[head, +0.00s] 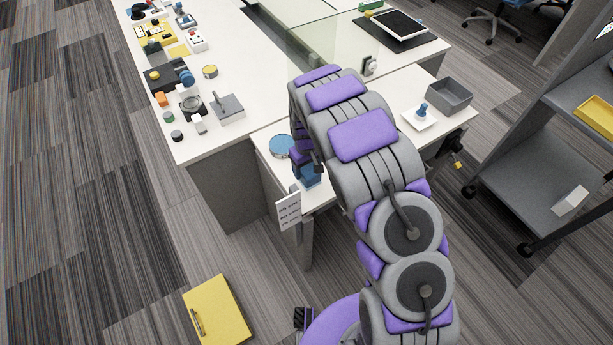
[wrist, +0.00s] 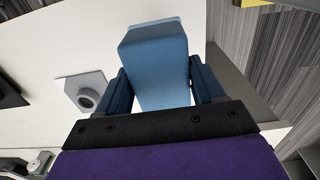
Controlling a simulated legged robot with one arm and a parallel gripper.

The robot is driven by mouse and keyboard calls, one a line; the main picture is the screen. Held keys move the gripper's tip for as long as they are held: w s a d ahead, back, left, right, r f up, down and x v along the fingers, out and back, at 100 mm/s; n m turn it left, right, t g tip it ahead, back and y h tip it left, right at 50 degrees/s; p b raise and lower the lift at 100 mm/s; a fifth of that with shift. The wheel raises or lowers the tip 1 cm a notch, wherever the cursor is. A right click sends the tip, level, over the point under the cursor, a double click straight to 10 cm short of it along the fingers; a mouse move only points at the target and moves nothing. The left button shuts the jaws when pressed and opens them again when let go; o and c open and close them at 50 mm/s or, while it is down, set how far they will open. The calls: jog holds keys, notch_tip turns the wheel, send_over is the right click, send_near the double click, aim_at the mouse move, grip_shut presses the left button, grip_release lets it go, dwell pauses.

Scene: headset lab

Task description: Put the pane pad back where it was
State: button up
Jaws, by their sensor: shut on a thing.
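The pane pad, which I take to be the blue block (wrist: 155,60), is between the two dark fingers of my gripper (wrist: 163,85) in the wrist view. The fingers are shut on its sides, and its wide end points away from the palm. In the head view the blue block (head: 308,178) shows just below my wrist, over the near corner of the white desk (head: 268,136). My gripper (head: 306,168) is largely hidden there by my arm. I cannot tell whether the block touches the desk.
A blue disc (head: 281,146) lies close left of my gripper. A clear upright pane (head: 312,48) stands behind. A white square plate with a blue knob (head: 421,113) and a grey bin (head: 449,95) are to the right. A card with printed lines (head: 288,208) is at the desk's front edge.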

notch_tip(320, 180, down, 5)
jog(key=shift+r+b, duration=0.2)
jog(key=shift+b, duration=0.3)
jog(key=shift+r, duration=0.1)
jog(key=shift+c, duration=0.3)
jog(key=o, duration=1)
jog(key=shift+r, duration=0.1)
